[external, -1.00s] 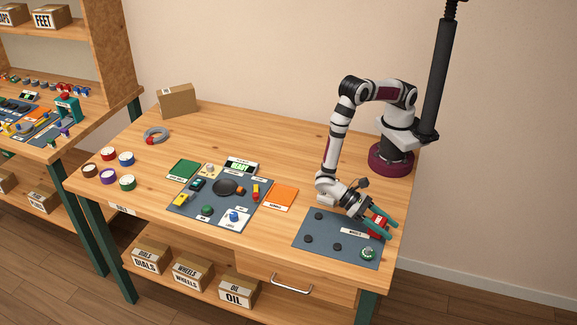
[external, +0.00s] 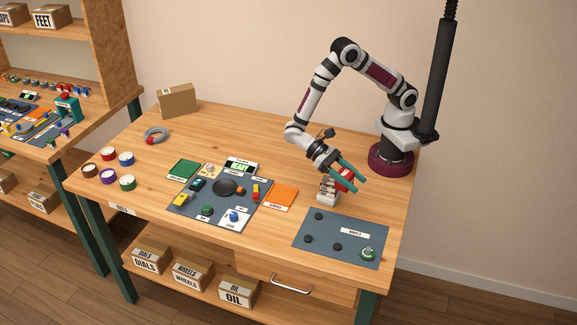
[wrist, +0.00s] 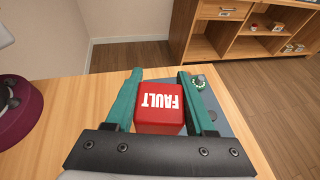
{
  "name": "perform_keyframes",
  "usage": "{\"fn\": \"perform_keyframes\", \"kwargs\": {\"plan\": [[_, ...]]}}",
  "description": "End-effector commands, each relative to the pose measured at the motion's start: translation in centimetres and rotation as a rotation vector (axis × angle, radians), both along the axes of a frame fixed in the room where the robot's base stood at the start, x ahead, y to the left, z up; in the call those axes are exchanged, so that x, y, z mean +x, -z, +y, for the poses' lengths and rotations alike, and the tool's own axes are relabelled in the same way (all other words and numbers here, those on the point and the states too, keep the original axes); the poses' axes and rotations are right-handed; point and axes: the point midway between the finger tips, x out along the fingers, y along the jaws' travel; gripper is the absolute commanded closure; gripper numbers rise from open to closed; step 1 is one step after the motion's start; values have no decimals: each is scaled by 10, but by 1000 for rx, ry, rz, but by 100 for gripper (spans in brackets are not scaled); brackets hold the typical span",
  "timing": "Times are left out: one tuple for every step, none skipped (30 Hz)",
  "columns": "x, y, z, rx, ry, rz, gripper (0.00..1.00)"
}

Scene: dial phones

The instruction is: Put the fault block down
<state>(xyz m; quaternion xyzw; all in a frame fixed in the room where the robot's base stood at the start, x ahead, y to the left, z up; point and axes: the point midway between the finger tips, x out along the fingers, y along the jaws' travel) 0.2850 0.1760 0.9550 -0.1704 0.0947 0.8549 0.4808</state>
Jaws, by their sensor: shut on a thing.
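My gripper (external: 357,189) is shut on the red fault block (external: 345,179), with a teal finger on each side. The fingers partly hide the block in the external view. In the wrist view, my gripper (wrist: 160,76) holds the block (wrist: 160,107), and its white word FAULT shows upside down. The block appears held over the table's right part, close to a small white labelled stand (external: 326,191). I cannot tell whether the block touches the stand.
A dark mat (external: 366,221) with several black wheels and a green round part (external: 368,254) lies at the front right. An orange mat (external: 281,196) and a dark assembly mat (external: 186,211) with several parts lie left. Bare wood lies behind them.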

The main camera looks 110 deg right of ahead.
Motion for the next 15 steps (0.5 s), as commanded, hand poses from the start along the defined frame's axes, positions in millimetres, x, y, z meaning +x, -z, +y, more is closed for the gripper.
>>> {"fn": "perform_keyframes", "kwargs": {"plan": [[9,0,-12,1,58,0,100],[15,0,-21,3,102,0,100],[23,0,-35,3,168,-1,100],[30,0,-47,4,222,-1,100],[37,0,-60,4,278,-2,100],[45,0,-78,5,354,-3,100],[50,0,-92,5,413,-3,100],[55,0,-107,6,475,-3,100],[61,0,-129,6,562,-5,100],[65,0,-147,6,630,-5,100],[68,0,-165,7,699,-4,100],[70,0,-190,6,793,-4,100],[71,0,-208,5,862,-4,100],[70,0,-226,4,928,-3,100],[69,0,-249,4,1010,-2,100]]}}
